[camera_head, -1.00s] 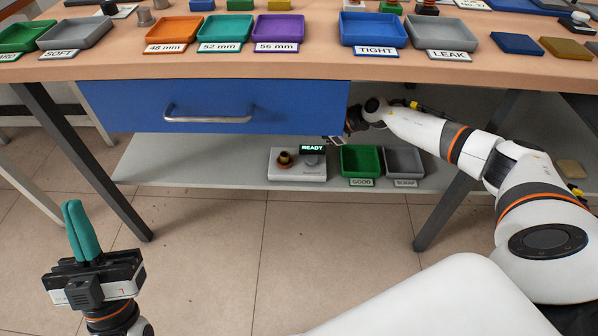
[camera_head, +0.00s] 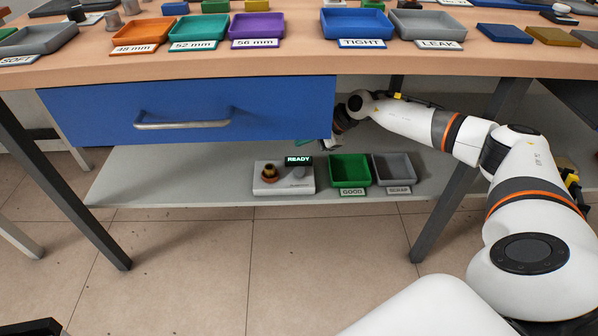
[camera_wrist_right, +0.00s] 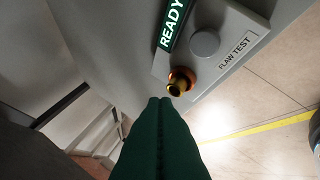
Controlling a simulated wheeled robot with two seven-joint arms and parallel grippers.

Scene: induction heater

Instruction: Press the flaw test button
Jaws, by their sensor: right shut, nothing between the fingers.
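The flaw test device (camera_head: 284,187) is a pale box on the lower shelf, with a lit READY display (camera_head: 298,160). In the right wrist view, its round grey button (camera_wrist_right: 205,42) lies between the display and the FLAW TEST lettering (camera_wrist_right: 235,53). A brass-coloured piece (camera_wrist_right: 177,86) stands in a copper-coloured seat beside the button. My right gripper (camera_wrist_right: 160,102) is shut and empty; its green fingertips appear just short of the brass-coloured piece, apart from the button. In the head view the drawer partly hides this gripper. Only a dark bit of my left gripper shows at bottom left.
A green GOOD tray (camera_head: 350,184) and a grey SCRAP tray (camera_head: 411,182) stand right of the device. The blue drawer (camera_head: 190,112) and tabletop (camera_head: 300,65) overhang the shelf (camera_head: 150,190). A dark table leg (camera_head: 440,215) stands at the right.

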